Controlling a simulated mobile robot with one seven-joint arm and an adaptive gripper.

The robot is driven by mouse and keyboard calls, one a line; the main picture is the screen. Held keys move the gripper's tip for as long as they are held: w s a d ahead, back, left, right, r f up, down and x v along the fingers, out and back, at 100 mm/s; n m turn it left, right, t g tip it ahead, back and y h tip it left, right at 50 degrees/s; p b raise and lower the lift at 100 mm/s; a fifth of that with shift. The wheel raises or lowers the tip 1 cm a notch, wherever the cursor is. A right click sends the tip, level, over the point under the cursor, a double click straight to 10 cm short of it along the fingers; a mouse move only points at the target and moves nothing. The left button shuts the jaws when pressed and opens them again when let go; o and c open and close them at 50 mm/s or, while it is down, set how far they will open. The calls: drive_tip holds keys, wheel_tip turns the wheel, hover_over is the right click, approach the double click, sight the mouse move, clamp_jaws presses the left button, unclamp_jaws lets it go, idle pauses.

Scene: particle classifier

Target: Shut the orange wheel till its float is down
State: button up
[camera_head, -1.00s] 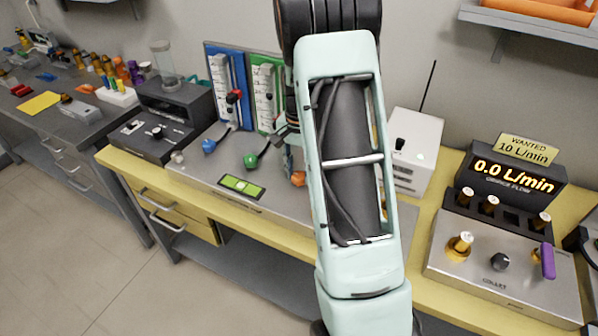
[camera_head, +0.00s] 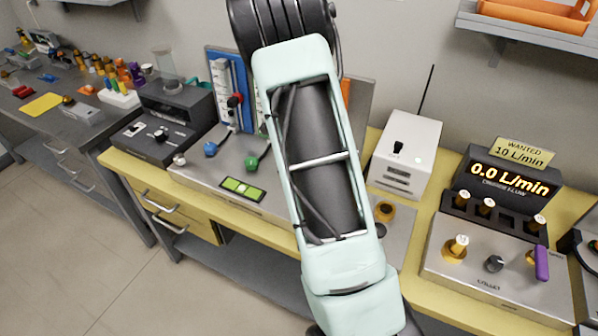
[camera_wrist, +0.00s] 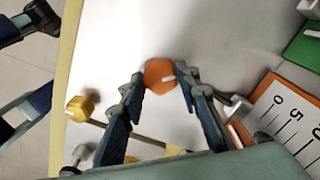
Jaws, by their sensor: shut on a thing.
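The orange wheel (camera_wrist: 160,76) shows in the wrist view with a white mark on it. My gripper (camera_wrist: 161,82) has its two fingertips on either side of the wheel and is shut on it. In the head view my arm hides the wheel and the gripper. The orange-edged scale panel (camera_wrist: 287,122) stands at the right of the wrist view, with only its 0 and 5 end clearly in sight. Its float cannot be made out. The orange flow display (camera_head: 508,180) reads 0.0 L/min.
A blue wheel (camera_head: 211,149) and a green wheel (camera_head: 252,164) are left of my arm, below the blue panel (camera_head: 222,75). A yellow knob (camera_wrist: 80,107) is near the wheel. A white box (camera_head: 404,155) and the collet unit (camera_head: 497,274) stand to the right.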

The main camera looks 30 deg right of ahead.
drive_tip(key=m+p, duration=0.2)
drive_tip(key=m, duration=0.2)
drive_tip(key=shift+r+m, duration=0.15)
drive_tip(key=shift+m, duration=0.15)
drive_tip(key=shift+m+p, duration=0.65)
drive_tip(key=shift+m, duration=0.75)
drive_tip(key=o, duration=1.1)
drive_tip(key=shift+o, duration=0.2)
wheel_tip(320, 180, up, 12)
